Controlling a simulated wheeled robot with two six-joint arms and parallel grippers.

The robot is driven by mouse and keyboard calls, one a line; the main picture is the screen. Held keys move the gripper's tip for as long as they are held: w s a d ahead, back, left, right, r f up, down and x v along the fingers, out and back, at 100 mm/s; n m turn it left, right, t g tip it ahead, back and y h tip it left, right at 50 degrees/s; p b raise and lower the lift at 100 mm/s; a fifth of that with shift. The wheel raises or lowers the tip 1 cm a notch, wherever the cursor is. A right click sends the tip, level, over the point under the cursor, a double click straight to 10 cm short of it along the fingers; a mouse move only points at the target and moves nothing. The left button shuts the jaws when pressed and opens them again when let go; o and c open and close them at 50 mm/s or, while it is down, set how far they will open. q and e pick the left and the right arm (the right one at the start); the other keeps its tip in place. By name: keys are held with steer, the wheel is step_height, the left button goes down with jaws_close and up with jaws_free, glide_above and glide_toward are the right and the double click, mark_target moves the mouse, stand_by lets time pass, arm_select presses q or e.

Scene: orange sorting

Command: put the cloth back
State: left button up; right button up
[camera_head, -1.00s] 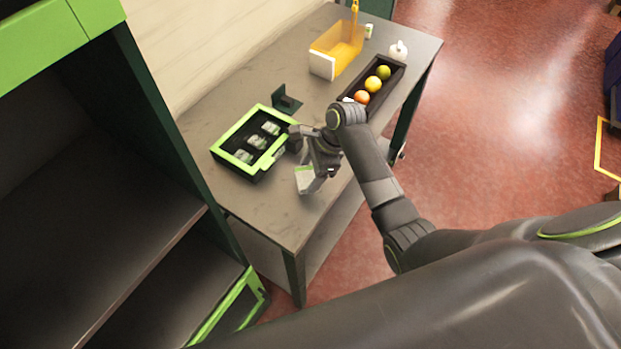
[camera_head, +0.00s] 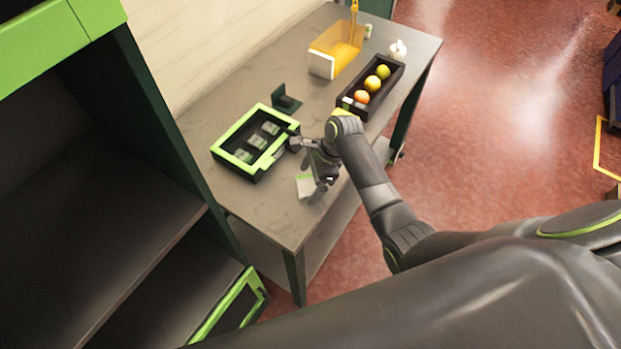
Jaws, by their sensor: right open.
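A small white cloth (camera_head: 305,186) with a green edge lies on the grey table (camera_head: 262,212), near its front right edge. My right gripper (camera_head: 309,172) is open, just above and beside the cloth, and partly covers it. I cannot tell whether the fingers touch the cloth. My left gripper is not in the view.
A green-rimmed black tray (camera_head: 222,155) with several small packs stands left of the gripper. A dark stand (camera_head: 287,101) is behind it. A black box (camera_head: 392,93) of coloured fruit and a yellow bin (camera_head: 336,49) stand further back. Shelves (camera_head: 120,235) are at the left.

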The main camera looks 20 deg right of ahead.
steer(key=b+v, duration=0.1)
steer(key=v, duration=1.1)
